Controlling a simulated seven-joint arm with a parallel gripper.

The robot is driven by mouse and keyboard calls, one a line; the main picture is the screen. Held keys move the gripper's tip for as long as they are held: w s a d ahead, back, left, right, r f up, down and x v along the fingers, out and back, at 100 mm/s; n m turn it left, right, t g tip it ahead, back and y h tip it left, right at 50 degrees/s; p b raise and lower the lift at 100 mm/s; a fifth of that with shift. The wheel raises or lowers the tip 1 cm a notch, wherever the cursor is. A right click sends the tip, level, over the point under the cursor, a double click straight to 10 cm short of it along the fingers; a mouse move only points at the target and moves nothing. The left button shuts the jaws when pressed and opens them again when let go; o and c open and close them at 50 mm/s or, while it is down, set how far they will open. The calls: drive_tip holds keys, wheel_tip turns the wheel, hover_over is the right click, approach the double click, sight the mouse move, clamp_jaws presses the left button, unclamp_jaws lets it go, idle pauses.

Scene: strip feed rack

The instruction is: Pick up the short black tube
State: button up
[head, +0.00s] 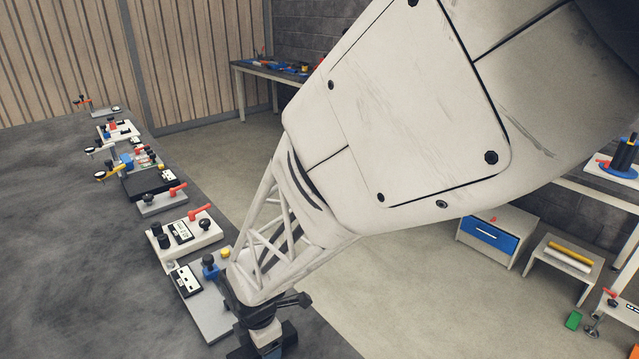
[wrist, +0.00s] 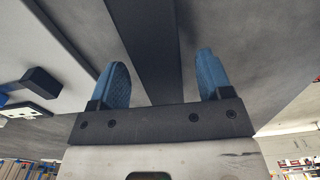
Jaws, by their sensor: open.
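My gripper (wrist: 163,62) shows two blue fingers standing wide apart in the wrist view, with nothing visibly clamped between them. A broad dark grey band (wrist: 146,40) runs between and beyond the fingers; I cannot tell whether it is the short black tube or part of the surface. In the head view the end of my arm is low at the bottom centre, over the table edge, and its fingers cannot be made out clearly. I cannot pick out the short black tube with certainty in either view.
A row of fixtures lines the dark table (head: 70,230), including a white one with a red lever (head: 200,212) and a grey plate with a blue knob (head: 210,267). A black block (wrist: 40,82) is left of my fingers. The table's left part is clear.

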drive_tip(key=shift+f, duration=0.45)
drive_tip(key=c, duration=1.2)
drive_tip(key=shift+r, duration=0.2)
drive_tip(key=shift+r, duration=0.5)
drive_tip(key=shift+s+d+r, duration=0.1)
drive_tip(key=shift+s+r, duration=0.05)
drive_tip(key=shift+r, duration=0.45)
drive_tip(key=shift+s+d+r, duration=0.1)
drive_tip(key=shift+s+r, duration=0.05)
drive_tip(key=shift+r, duration=0.4)
drive_tip(key=s+d, duration=0.3)
drive_tip(key=s, duration=0.1)
drive_tip(key=s+d+r, duration=0.1)
drive_tip(key=s+d, duration=0.6)
drive_tip(key=shift+s+r, duration=0.2)
drive_tip(key=shift+s, duration=0.1)
